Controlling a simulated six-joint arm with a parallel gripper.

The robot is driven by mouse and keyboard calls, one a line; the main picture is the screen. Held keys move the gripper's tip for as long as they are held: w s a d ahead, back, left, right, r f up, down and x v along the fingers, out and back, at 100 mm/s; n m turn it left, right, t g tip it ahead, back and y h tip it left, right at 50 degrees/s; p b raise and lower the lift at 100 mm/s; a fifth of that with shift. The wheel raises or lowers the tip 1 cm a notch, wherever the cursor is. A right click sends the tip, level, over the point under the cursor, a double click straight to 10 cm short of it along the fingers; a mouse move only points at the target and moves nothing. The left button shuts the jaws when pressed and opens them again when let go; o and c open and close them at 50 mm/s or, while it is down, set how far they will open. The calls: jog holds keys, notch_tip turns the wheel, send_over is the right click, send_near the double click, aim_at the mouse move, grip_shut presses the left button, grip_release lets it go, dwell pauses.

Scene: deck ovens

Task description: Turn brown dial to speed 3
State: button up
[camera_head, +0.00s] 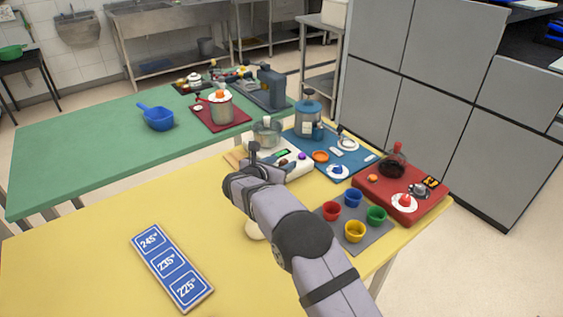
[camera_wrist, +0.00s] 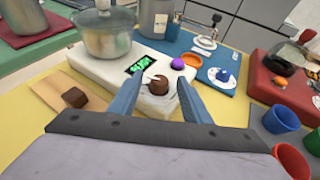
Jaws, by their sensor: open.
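The brown dial (camera_wrist: 158,86) is on the front of a white appliance (camera_wrist: 100,70), beside a purple knob (camera_wrist: 178,64) and a small display with green characters (camera_wrist: 139,66) that I cannot read surely. A pale mark shows near the dial's upper left; its setting is unclear. My gripper (camera_wrist: 161,80) is open, its two blue fingers on either side of the dial in the wrist view. I cannot tell whether they touch it. In the head view my gripper (camera_head: 254,150) is over the appliance's near left side.
A metal pot (camera_wrist: 104,35) stands on the appliance. A brown block (camera_wrist: 74,97) lies on a wooden board to the left. Coloured cups on a grey mat (camera_head: 327,231) and a red tray (camera_head: 425,205) are to the right. The yellow table's left side is mostly clear, except for a blue number sign (camera_head: 170,266).

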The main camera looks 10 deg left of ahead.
jog(key=shift+w, duration=0.15)
jog(key=shift+c, duration=0.4)
jog(key=c, duration=0.9)
jog(key=shift+c, duration=0.2)
jog(key=shift+w+r+m+h+p, duration=0.1)
jog(key=shift+r+m+h+p, duration=0.05)
jog(key=shift+m+h+p, duration=0.25)
jog(key=shift+m+h, duration=0.4)
jog(key=shift+h, duration=0.1)
